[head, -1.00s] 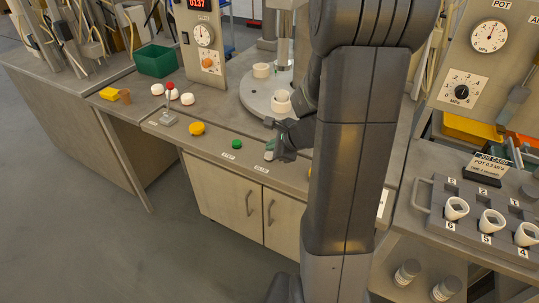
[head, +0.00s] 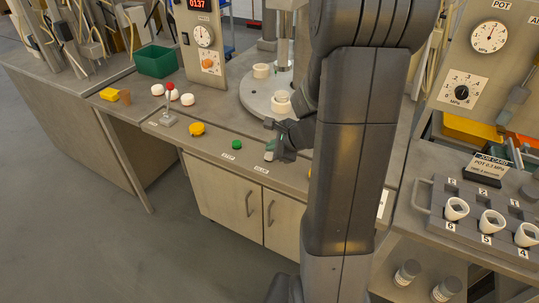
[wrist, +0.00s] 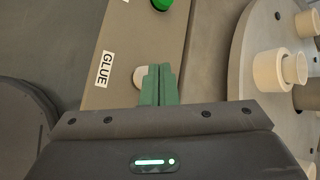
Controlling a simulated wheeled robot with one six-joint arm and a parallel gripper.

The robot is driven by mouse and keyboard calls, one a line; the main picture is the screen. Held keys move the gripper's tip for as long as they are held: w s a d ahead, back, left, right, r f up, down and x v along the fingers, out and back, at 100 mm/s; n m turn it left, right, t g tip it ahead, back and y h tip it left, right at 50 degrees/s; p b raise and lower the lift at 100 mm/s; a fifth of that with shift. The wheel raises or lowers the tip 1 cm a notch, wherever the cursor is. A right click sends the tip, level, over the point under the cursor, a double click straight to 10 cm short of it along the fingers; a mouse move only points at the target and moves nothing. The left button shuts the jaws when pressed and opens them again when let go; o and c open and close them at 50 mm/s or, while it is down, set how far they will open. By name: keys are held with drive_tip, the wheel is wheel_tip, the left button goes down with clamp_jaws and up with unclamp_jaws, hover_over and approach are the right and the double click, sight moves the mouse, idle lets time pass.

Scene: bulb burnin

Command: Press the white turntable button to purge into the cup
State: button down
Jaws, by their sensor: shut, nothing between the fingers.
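The white button (wrist: 139,77) sits on the grey bench-front strip beside the GLUE label, partly covered by my fingertips in the wrist view. My gripper (wrist: 159,69) is shut and empty, its green fingertips over or beside the button; I cannot tell whether they touch it. In the head view my gripper (head: 272,149) is at the bench's front edge, mostly hiding the button. The round grey turntable (head: 252,101) stands behind it. A white cup (head: 281,101) sits on the turntable, with another white cup (head: 261,71) farther back. Which one is the purge cup is unclear.
A green button (head: 237,145) and a yellow one (head: 197,129) lie left along the strip. A red-knobbed lever (head: 169,108) stands farther left. A tray of white cups (head: 457,208) is on the right bench. My arm hides part of the turntable.

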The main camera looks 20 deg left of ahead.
drive_tip(key=shift+f, duration=0.1)
idle(0.5)
drive_tip(key=shift+f+b, duration=0.35)
drive_tip(key=shift+b, duration=0.1)
drive_tip(key=shift+f+b, duration=0.5)
idle(0.4)
idle(0.4)
drive_tip(key=shift+r+p, duration=0.85)
drive_tip(key=shift+r, duration=0.1)
drive_tip(key=shift+r+p, duration=2.2)
drive_tip(key=shift+r, duration=0.3)
